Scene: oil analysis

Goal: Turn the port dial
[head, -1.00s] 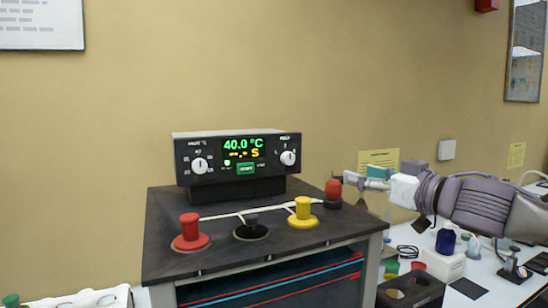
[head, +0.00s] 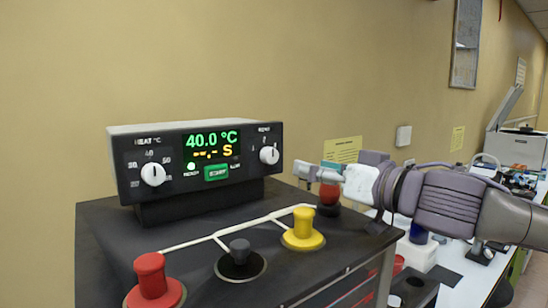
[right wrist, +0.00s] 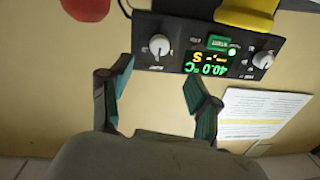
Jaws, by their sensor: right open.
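The port dial (head: 269,155) is the small white knob at the right of the black control box's front. In the right wrist view, which is upside down, the port dial (right wrist: 159,45) shows on the left of the panel. My right gripper (head: 308,174) comes in from the right in the head view, just right of the dial and apart from it. In the right wrist view my right gripper (right wrist: 158,72) is open and empty, its fingers pointing at the panel with the dial ahead between their tips. My left gripper is out of view.
The heat dial (head: 153,174), lit display (head: 211,146) and green start button (head: 217,173) share the panel. Another red plug (head: 330,193) stands by my right gripper.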

